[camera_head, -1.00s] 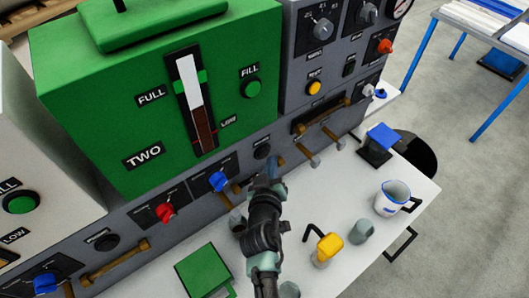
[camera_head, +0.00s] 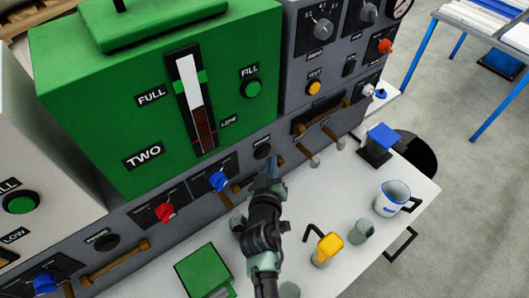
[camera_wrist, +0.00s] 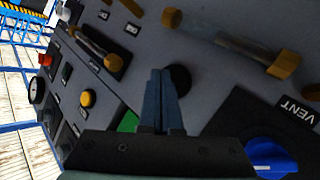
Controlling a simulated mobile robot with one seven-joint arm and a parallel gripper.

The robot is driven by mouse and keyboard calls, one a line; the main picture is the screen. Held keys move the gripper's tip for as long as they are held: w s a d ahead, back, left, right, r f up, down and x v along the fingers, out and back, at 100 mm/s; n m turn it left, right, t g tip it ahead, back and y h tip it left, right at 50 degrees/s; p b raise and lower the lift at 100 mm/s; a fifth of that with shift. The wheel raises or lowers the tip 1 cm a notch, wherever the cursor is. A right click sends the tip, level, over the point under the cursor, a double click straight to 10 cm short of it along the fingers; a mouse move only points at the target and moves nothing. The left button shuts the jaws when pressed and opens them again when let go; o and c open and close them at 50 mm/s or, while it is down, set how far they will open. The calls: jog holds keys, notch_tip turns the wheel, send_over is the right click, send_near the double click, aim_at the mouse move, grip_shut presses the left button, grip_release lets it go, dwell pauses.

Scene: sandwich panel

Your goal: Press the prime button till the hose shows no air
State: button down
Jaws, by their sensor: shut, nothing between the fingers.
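A round black button (camera_head: 262,151) sits on the grey panel below the green tank marked TWO; its small label is too blurred to read. In the wrist view the black button (camera_wrist: 180,78) is just beyond my fingertips and partly hidden by them. My gripper (camera_head: 275,163) is shut and empty, its fingers pointing at the panel close to this button; it also shows in the wrist view (camera_wrist: 160,75). I cannot tell whether they touch. A hose piece with brass fittings (camera_wrist: 248,54) runs beside the button; air in it cannot be made out. Another black button (camera_head: 106,242) is at left.
A blue knob (camera_head: 218,181) and a red knob (camera_head: 166,212) stick out left of my gripper. Brass-ended handles (camera_head: 322,130) are to its right. On the white table stand a green box (camera_head: 203,270), a yellow-topped bottle (camera_head: 328,247), a grey cup (camera_head: 362,231) and a jug (camera_head: 392,199).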

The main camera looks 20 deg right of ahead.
jog(key=shift+w, duration=0.1)
jog(key=shift+w+a+b, duration=0.15)
jog(key=shift+w+b, duration=0.15)
jog(key=shift+b, duration=0.1)
jog(key=shift+w+a+b, duration=0.15)
jog(key=shift+w+b, duration=0.2)
jog(key=shift+w, duration=0.1)
dwell(0.5)
jog(key=shift+s, duration=0.1)
jog(key=shift+s+d+p, duration=0.3)
jog(key=shift+s+p, duration=0.1)
jog(key=shift+s, duration=0.3)
jog(key=shift+s, duration=0.1)
jog(key=shift+s+d+p, duration=0.3)
jog(key=shift+s+p, duration=0.15)
jog(key=shift+s, duration=0.3)
jog(key=shift+s+d+p, duration=0.25)
jog(key=shift+s+p, duration=0.25)
jog(key=shift+s, duration=0.3)
jog(key=shift+s+d+p, duration=0.3)
jog(key=shift+s+p, duration=0.15)
jog(key=shift+s, duration=0.3)
